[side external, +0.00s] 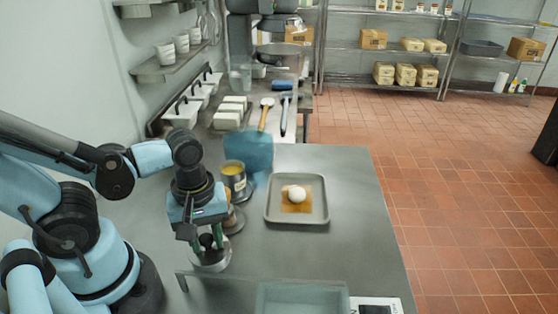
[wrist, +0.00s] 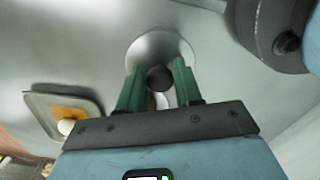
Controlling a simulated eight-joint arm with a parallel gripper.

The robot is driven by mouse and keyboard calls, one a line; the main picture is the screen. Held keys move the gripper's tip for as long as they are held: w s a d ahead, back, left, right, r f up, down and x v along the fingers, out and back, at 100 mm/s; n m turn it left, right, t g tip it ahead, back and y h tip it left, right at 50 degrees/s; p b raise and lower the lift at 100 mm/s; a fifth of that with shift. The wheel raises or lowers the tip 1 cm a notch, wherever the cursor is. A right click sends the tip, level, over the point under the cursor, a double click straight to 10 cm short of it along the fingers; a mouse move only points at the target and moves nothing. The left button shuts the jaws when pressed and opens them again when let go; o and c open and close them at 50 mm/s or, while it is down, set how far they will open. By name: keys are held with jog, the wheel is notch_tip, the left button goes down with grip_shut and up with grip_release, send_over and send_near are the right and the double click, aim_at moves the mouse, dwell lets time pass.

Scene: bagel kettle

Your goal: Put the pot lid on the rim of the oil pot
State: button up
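The pot lid (side external: 216,266) is a round silver disc with a dark knob, lying on the steel table in the lower middle of the side external view. The lid also shows in the wrist view (wrist: 172,44), its dark knob (wrist: 160,78) between my green fingers. My gripper (side external: 208,246) points down over the lid; in the wrist view my gripper (wrist: 159,66) is open, with gaps on both sides of the knob. The oil pot (side external: 236,183), a metal can with yellow contents, stands behind my gripper and is partly hidden by it.
A grey tray (side external: 318,214) with a white ball on brown paper (side external: 291,207) is right of the pot. A brownish object (side external: 234,219) stands beside my gripper, mostly hidden. A pale bin (side external: 300,299) is at the front.

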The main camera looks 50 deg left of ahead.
aim_at(206, 236)
jog(key=shift+o, duration=1.4)
jog(key=shift+r, duration=0.15)
jog(key=shift+r, duration=6.15)
jog(key=w+a+f+m+t, duration=0.2)
jog(key=w+m+t, duration=0.5)
jog(key=w+m, duration=0.4)
jog(key=shift+w+a+m, duration=0.15)
jog(key=shift+a+m, duration=0.25)
jog(key=shift+m, duration=0.7)
jog(key=shift+f, duration=0.1)
